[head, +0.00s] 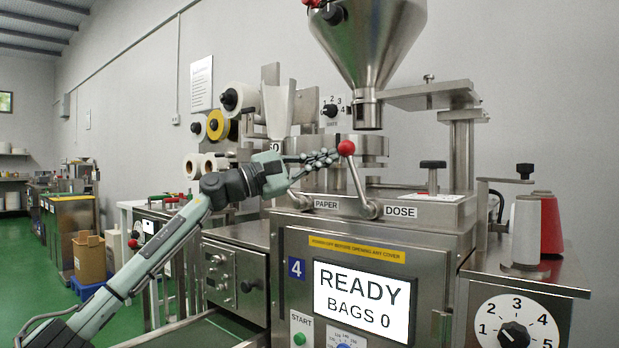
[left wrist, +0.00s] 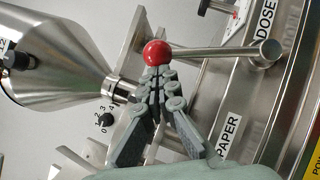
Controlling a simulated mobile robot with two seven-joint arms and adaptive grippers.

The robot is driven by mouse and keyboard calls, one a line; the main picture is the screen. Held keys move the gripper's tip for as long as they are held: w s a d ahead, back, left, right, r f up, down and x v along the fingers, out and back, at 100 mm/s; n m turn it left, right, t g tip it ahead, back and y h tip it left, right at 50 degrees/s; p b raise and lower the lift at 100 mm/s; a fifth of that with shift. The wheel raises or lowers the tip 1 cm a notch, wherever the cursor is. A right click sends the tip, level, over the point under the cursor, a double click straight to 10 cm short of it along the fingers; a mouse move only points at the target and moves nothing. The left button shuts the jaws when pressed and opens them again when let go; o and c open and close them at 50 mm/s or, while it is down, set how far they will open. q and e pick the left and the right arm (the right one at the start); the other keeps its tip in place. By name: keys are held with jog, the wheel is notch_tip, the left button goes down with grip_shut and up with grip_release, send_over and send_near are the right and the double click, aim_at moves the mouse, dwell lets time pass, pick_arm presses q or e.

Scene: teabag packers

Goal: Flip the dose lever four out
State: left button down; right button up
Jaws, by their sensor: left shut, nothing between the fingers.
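The dose lever (head: 357,180) is a steel rod with a red ball on top, on machine four beside the DOSE label (head: 401,212). It leans up and to the left from its pivot. My left gripper (head: 334,155) is shut and empty, with its fingertips at the red ball, touching or very close to it. In the left wrist view the lever (left wrist: 215,52) runs from the pivot at the right to the ball, which sits just beyond the shut fingertips (left wrist: 157,72). My right gripper is not in view.
A steel hopper (head: 375,45) hangs above the lever. A PAPER label (head: 326,204) lies left of the pivot. The screen (head: 361,301) reads READY, BAGS 0. Red and white thread cones (head: 526,235) stand at the right. Paper rolls (head: 238,98) hang behind my left arm.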

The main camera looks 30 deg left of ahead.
aim_at(346, 146)
pick_arm(q)
jog(key=d+r+m+g+p, duration=0.1)
jog(key=d+m, duration=0.1)
jog(key=d+r+m+g+p, duration=0.1)
jog(key=p, duration=0.1)
jog(key=shift+s+d+r+m, duration=0.15)
jog(key=shift+d+m, duration=0.2)
jog(key=shift+m, duration=0.05)
jog(key=shift+d+m+y+p, duration=0.3)
jog(key=shift+d+p, duration=0.1)
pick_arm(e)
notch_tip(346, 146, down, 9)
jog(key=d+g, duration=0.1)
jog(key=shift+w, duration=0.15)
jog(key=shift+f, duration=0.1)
pick_arm(q)
jog(key=shift+s, duration=0.1)
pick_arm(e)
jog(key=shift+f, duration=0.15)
